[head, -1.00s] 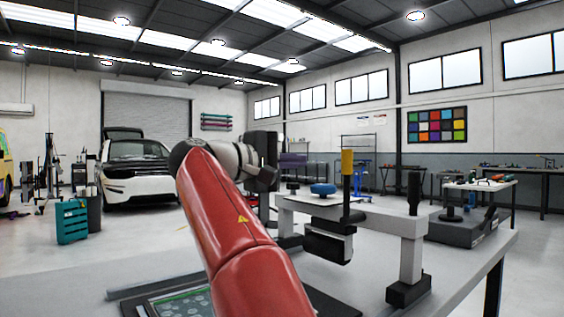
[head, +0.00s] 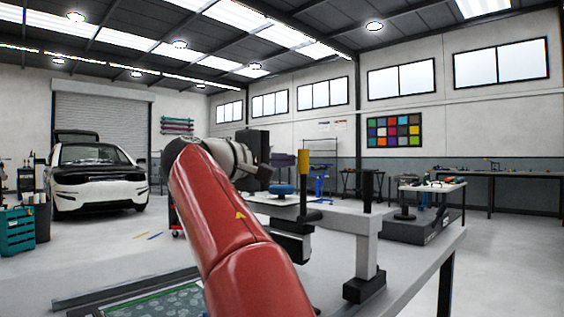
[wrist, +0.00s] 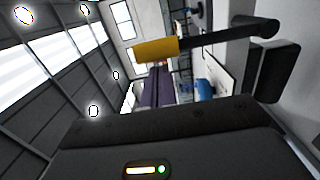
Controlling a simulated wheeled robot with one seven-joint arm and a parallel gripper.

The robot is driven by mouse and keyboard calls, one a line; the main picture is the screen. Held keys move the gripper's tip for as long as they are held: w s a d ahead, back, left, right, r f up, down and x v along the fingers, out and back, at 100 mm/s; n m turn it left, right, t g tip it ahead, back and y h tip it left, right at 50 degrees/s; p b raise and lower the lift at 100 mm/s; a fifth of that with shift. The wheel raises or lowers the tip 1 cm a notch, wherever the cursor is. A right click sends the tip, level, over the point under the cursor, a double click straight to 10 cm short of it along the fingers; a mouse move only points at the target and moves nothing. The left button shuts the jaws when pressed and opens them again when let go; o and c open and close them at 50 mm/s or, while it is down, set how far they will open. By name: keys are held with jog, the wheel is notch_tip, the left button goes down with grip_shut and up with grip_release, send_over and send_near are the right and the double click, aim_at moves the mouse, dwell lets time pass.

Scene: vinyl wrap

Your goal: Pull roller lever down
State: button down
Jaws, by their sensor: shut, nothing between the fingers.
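The roller lever is a black rod with a yellow grip (head: 304,159), standing upright above the front of the roller frame (head: 335,219) in the head view. A dark roller (head: 294,245) hangs below the frame's beam. In the turned wrist view the lever lies across the top, with its yellow grip (wrist: 156,49) at left and its black rod running right. My gripper (head: 264,168) is left of the lever in the head view, apart from it and empty. Its dark housing (wrist: 190,145) fills the bottom of the wrist view; its fingertips are hard to make out.
A blue knob (head: 282,190) sits on the frame near my wrist. A black post (head: 367,191) rises at the frame's right end. A green cutting mat (head: 160,303) lies at the table's front left. Open floor lies right of the table.

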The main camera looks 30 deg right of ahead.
jog(key=shift+s, duration=0.1)
jog(key=shift+s+d+m, duration=0.15)
jog(key=shift+s+m, duration=0.15)
jog(key=shift+m, duration=0.1)
jog(key=shift+b, duration=0.3)
jog(key=shift+s+d+m+b, duration=0.2)
jog(key=shift+s+m+b, duration=0.2)
jog(key=shift+s+m, duration=0.1)
jog(key=shift+s+d+m+b, duration=0.15)
jog(key=shift+s+m+b, duration=0.25)
jog(key=shift+s, duration=0.05)
jog(key=s+d+f+m+b, duration=0.3)
jog(key=s+f+m+b, duration=0.3)
jog(key=s+m+b, duration=0.4)
jog(key=shift+d+t+y+b, duration=0.3)
jog(key=shift+b, duration=1.05)
jog(key=shift+f, duration=0.1)
